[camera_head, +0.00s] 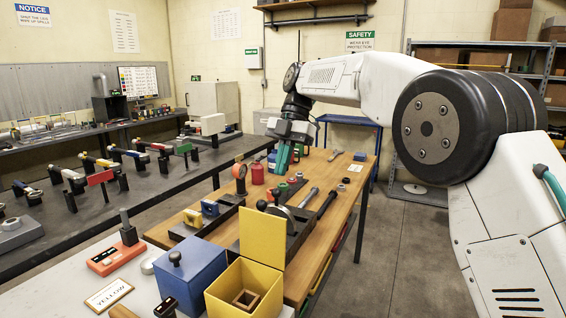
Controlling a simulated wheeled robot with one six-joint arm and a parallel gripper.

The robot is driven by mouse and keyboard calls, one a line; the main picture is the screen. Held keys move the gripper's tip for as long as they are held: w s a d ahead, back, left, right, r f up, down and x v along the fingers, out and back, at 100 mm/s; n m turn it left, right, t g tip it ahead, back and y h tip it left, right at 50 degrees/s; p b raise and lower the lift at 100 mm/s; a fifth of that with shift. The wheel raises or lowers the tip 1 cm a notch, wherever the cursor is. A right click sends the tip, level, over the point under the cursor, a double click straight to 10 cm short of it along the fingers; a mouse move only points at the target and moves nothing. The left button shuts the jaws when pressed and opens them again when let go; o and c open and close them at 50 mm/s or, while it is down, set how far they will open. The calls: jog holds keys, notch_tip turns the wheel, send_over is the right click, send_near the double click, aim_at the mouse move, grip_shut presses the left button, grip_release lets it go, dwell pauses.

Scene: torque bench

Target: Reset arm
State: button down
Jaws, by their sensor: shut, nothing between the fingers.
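My arm reaches in from the right, and my gripper (282,174) hangs above the wooden bench (335,213). Its teal fingers point down and are shut with nothing between them. A red container (258,172) stands just left of the fingers. Small red and green knobs and a round metal disc lie below and in front of the fingers. From this view I cannot tell how far the fingertips are above the bench items.
An open yellow box (262,239) and a closed blue box (188,276) stand at the front. A dark bench (75,220) with several coloured tools runs along the left. Floor is clear right of the wooden bench.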

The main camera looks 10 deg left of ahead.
jog(key=d+f+m, duration=0.3)
jog(key=f+m, duration=0.2)
jog(key=m, duration=0.4)
jog(key=s+d+m+t+h, duration=0.1)
jog(key=s+d+m+t, duration=0.1)
jog(key=s+d+m, duration=0.95)
jog(key=s+d+f+m+t, duration=0.1)
jog(key=s+d+m, duration=0.4)
jog(key=s+d, duration=0.5)
jog(key=s+d+f+m+t+h, duration=0.1)
jog(key=s+d+m, duration=0.4)
jog(key=s+d, duration=0.5)
jog(key=s+f+t, duration=0.1)
jog(key=s+t, duration=0.1)
jog(key=s, duration=0.4)
jog(key=shift+s+d+f, duration=0.15)
jog(key=shift+s+d, duration=0.15)
jog(key=shift+d, duration=0.1)
jog(key=shift+a, duration=0.15)
